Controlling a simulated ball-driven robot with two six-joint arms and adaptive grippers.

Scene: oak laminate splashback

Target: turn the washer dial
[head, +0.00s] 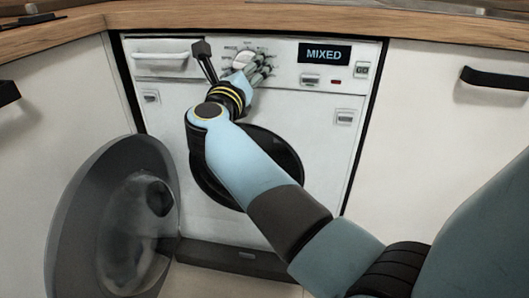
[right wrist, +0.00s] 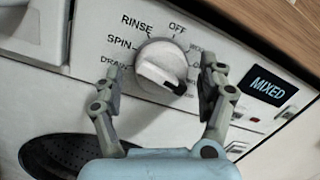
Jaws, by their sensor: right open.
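The washer dial (right wrist: 158,60) is a round white knob with a raised grip bar on the washer's front panel; the bar's dark end points to the lower right in the right wrist view. Around it I read OFF, RINSE and SPIN; other labels are partly hidden. In the head view the dial (head: 244,58) is partly covered by my gripper. My right gripper (right wrist: 160,69) is open, with one finger on each side of the dial; I cannot tell whether either finger touches it. The display (head: 324,54) reads MIXED. My left gripper is not in view.
The washer's round door (head: 75,225) hangs open at the left, beside the dark drum opening (head: 285,155). A wooden worktop (head: 400,22) runs above the panel. White cupboards with black handles (head: 495,79) flank the washer. A detergent drawer (head: 160,58) is left of the dial.

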